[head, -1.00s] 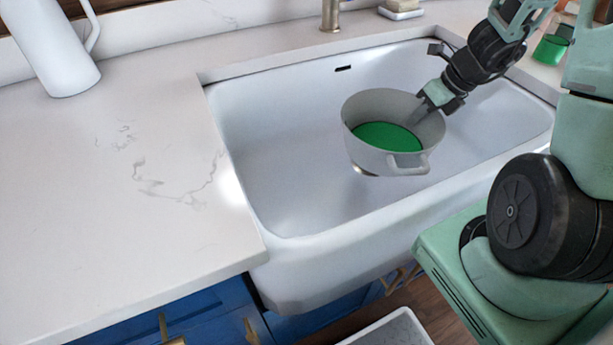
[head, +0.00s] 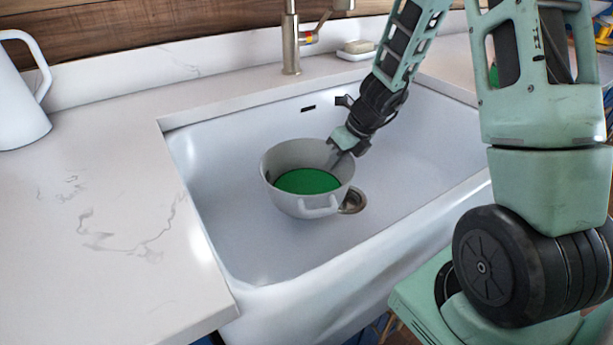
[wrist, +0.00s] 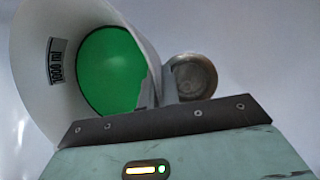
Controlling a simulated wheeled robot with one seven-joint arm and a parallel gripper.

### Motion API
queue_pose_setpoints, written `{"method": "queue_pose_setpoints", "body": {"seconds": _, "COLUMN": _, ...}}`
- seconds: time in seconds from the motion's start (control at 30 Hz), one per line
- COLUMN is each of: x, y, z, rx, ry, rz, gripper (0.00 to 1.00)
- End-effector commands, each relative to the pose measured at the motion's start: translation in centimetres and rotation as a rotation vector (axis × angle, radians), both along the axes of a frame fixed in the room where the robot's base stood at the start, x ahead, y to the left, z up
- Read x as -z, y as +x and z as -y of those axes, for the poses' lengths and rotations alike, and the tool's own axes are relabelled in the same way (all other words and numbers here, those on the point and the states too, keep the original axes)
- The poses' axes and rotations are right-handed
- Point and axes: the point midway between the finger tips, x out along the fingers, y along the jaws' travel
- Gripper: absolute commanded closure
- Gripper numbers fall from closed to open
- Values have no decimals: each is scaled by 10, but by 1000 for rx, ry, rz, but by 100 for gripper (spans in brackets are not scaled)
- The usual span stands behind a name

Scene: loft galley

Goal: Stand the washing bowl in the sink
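The washing bowl (head: 307,207) is a pale grey, round bowl with side handles and a green inside bottom. It is inside the white sink (head: 255,255), upright or nearly so, left of the drain (head: 352,201). I cannot tell whether its base touches the sink floor. My gripper (head: 339,158) is at the bowl's right rim, shut on its wall. In the wrist view the bowl (wrist: 75,70) shows a "1000 ml" label and its green bottom, with the drain (wrist: 193,78) beside it. The fingertips are mostly hidden.
A tap (head: 291,40) and a soap dish (head: 357,50) stand behind the sink. A white jug (head: 18,95) stands on the left counter (head: 95,230). The sink floor to the right of the bowl is clear.

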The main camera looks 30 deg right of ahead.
Motion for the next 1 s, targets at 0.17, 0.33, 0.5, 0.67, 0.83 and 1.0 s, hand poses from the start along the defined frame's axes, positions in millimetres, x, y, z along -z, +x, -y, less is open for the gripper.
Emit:
{"method": "queue_pose_setpoints", "body": {"seconds": 0.17, "x": -2, "y": 28, "z": -24, "rx": -6, "ry": 0, "rz": 0, "gripper": 100}}
{"method": "queue_pose_setpoints", "body": {"seconds": 0.33, "x": -1, "y": 46, "z": -37, "rx": -3, "ry": 0, "rz": 1, "gripper": 100}}
{"method": "queue_pose_setpoints", "body": {"seconds": 0.5, "x": 5, "y": 56, "z": -45, "rx": 1, "ry": 0, "rz": -1, "gripper": 100}}
{"method": "queue_pose_setpoints", "body": {"seconds": 0.67, "x": 20, "y": 56, "z": -45, "rx": 1, "ry": 1, "rz": 0, "gripper": 100}}
{"method": "queue_pose_setpoints", "body": {"seconds": 0.83, "x": 28, "y": 55, "z": -44, "rx": 2, "ry": 1, "rz": -1, "gripper": 100}}
{"method": "queue_pose_setpoints", "body": {"seconds": 1.0, "x": 55, "y": 55, "z": -44, "rx": 1, "ry": 2, "rz": -2, "gripper": 100}}
